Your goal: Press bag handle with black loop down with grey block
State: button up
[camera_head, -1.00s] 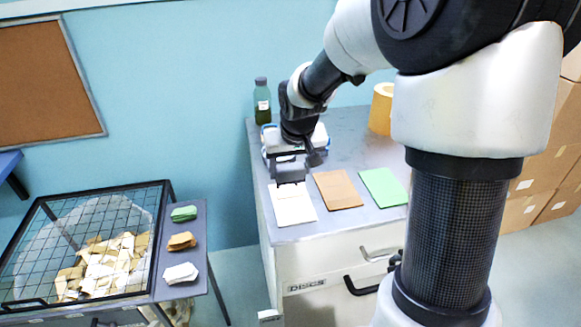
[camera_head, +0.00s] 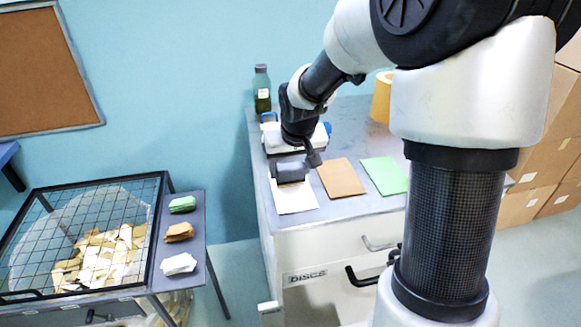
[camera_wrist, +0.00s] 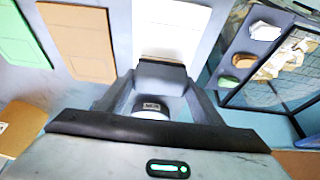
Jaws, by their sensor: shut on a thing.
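My gripper (camera_head: 290,160) is over the left end of the counter and is shut on a dark grey block (camera_head: 291,173). In the wrist view, the block (camera_wrist: 160,74) sits between the two fingers. A flat white bag (camera_head: 294,200) lies under and in front of the block, its far part hidden; I cannot tell whether the block touches it. A brown bag (camera_head: 340,178) and a green bag (camera_head: 384,176) lie to its right. The wrist view also shows the white bag (camera_wrist: 172,28), the brown bag (camera_wrist: 78,42) and the green bag (camera_wrist: 20,38). I cannot make out a black loop on any bag.
A white object with blue ends (camera_head: 322,131) is partly hidden behind my gripper. A green bottle (camera_head: 262,90) and a yellow-brown roll (camera_head: 381,98) stand at the back of the counter. A mesh-topped bin (camera_head: 98,187) and a side shelf (camera_head: 196,218) with folded pieces are at left.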

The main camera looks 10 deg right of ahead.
jog(key=shift+f+b, duration=0.55)
jog(key=shift+f, duration=0.05)
dwell(0.6)
jog(key=shift+s+f, duration=0.25)
jog(key=shift+f, duration=0.1)
dwell(2.8)
jog(key=shift+w+r+p, duration=0.15)
jog(key=shift+r+p, duration=1.1)
jog(key=shift+r, duration=0.65)
jog(key=shift+w+r+p, duration=0.1)
jog(key=shift+r+p, duration=1.1)
jog(key=shift+r, duration=0.65)
